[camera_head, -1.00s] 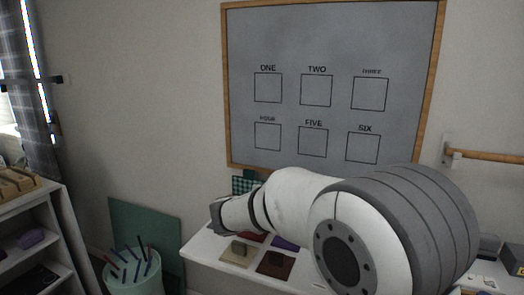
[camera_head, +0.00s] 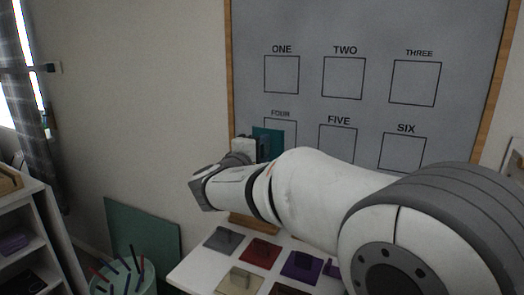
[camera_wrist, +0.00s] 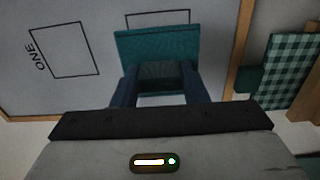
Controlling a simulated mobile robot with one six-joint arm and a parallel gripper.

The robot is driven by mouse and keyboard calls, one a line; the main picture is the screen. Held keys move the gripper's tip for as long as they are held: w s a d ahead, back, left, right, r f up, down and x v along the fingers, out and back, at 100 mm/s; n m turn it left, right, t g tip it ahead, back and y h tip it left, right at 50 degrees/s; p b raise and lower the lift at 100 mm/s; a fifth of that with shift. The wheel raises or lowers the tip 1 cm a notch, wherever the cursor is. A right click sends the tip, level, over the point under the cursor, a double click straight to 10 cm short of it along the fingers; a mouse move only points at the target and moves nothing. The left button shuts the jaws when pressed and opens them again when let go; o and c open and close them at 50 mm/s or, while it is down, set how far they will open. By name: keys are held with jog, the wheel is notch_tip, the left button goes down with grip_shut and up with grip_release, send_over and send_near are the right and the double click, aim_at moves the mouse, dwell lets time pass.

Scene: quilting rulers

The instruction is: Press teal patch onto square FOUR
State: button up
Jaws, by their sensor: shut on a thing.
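The teal patch (camera_head: 268,143) is held up at the grey board, overlapping the lower left part of square FOUR (camera_head: 288,122). The upper and right edges of square FOUR show past it. My gripper (camera_head: 246,150) is shut on the patch's handle, left of and below the square. In the wrist view the patch (camera_wrist: 158,43) is seen beyond my two fingers, which grip its teal block (camera_wrist: 160,75). An outline partly hidden behind the patch shows there too. I cannot tell whether the patch touches the board.
The board (camera_head: 310,115) has a wooden frame (camera_head: 229,70) close by my gripper. Below, a white table (camera_head: 195,272) holds several handled patches, among them grey (camera_head: 222,240), red (camera_head: 262,252) and purple (camera_head: 300,266). A green gingham cloth (camera_wrist: 292,65) hangs near the frame.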

aim_at(270, 143)
jog(key=shift+s+f+b, duration=0.1)
jog(key=shift+f+b, duration=0.05)
jog(key=shift+b, duration=0.35)
jog(key=shift+w+d, duration=0.1)
jog(key=shift+w, duration=0.1)
jog(key=shift+b+x, duration=0.45)
jog(key=shift+x, duration=2.15)
jog(key=shift+x, duration=1.25)
jog(key=o, duration=0.9)
jog(key=shift+w, duration=0.1)
jog(key=shift+o, duration=0.2)
jog(key=shift+v, duration=3.95)
